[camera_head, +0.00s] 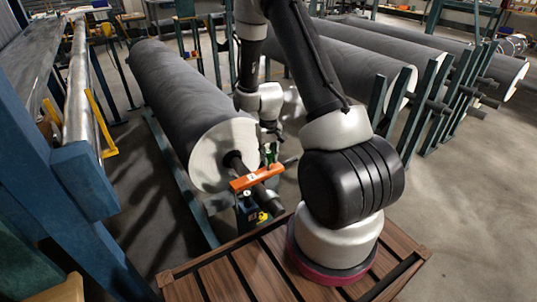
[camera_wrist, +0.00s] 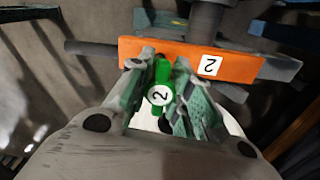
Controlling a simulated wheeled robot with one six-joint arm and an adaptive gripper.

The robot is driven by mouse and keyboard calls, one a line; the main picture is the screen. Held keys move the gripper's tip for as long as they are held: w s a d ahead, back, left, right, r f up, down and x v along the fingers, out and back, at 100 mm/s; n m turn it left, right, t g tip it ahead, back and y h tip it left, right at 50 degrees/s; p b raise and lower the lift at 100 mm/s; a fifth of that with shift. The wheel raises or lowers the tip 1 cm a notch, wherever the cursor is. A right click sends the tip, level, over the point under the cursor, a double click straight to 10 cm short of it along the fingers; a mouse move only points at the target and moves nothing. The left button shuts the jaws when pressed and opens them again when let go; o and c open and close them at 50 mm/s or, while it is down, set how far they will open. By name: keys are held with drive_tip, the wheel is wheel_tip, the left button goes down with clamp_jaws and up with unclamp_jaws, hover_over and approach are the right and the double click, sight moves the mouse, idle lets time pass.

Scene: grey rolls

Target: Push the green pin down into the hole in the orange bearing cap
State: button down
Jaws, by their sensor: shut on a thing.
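The orange bearing cap (camera_head: 256,178) lies across the shaft end of the near grey roll. In the wrist view the cap (camera_wrist: 185,57) carries a white label with a 2. My gripper (camera_head: 270,150) is just above the cap's right part in the head view. The pin's far end meets the cap's edge in the wrist view. Its lower tip and the hole are hidden, so I cannot tell whether it is in the hole.
The near grey roll (camera_head: 185,95) rests on a blue-green stand, with its shaft (camera_head: 236,163) under the cap. More grey rolls (camera_head: 350,65) lie on racks at the right. A slatted wooden deck (camera_head: 235,270) is in front. Open floor (camera_head: 460,215) lies at the right.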

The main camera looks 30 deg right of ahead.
drive_tip(key=shift+f, duration=1.6)
drive_tip(key=c, duration=1.2)
unclamp_jaws()
wheel_tip(320, 180, up, 12)
